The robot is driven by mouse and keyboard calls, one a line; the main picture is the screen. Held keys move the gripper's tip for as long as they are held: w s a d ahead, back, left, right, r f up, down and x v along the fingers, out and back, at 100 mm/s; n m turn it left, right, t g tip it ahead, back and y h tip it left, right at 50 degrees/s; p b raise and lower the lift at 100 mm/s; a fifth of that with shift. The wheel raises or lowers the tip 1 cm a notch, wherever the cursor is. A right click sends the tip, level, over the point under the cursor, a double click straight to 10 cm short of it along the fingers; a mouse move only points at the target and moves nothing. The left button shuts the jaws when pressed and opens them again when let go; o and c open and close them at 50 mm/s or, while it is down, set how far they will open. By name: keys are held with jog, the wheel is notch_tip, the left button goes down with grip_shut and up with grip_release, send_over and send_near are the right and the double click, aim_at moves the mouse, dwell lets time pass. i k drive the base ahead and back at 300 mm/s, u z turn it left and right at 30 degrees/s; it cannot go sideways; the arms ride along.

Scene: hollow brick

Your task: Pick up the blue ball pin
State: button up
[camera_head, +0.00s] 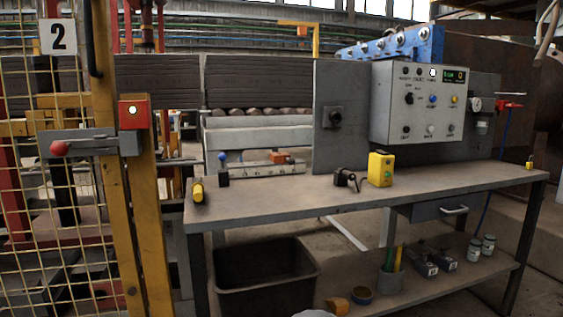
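A small blue ball pin (222,156) shows at the back left of the grey workbench (300,195). Its blue ball is on top, and a thin stem runs down from it to a small black block (223,179) near the bench's rear edge. It looks upright. I cannot tell whether the stem sits in the block or behind it. My gripper is not in view, and nothing is seen touching the pin.
A black plug (345,179) and a yellow box (380,169) stand farther right, before the control panel (418,102). A yellow mesh fence (50,200) borders the left. The bench's front middle is clear.

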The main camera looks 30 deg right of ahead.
aim_at(223, 156)
jog(key=z, duration=2.05)
jog(key=i, duration=1.2)
jog(key=u, duration=2.9)
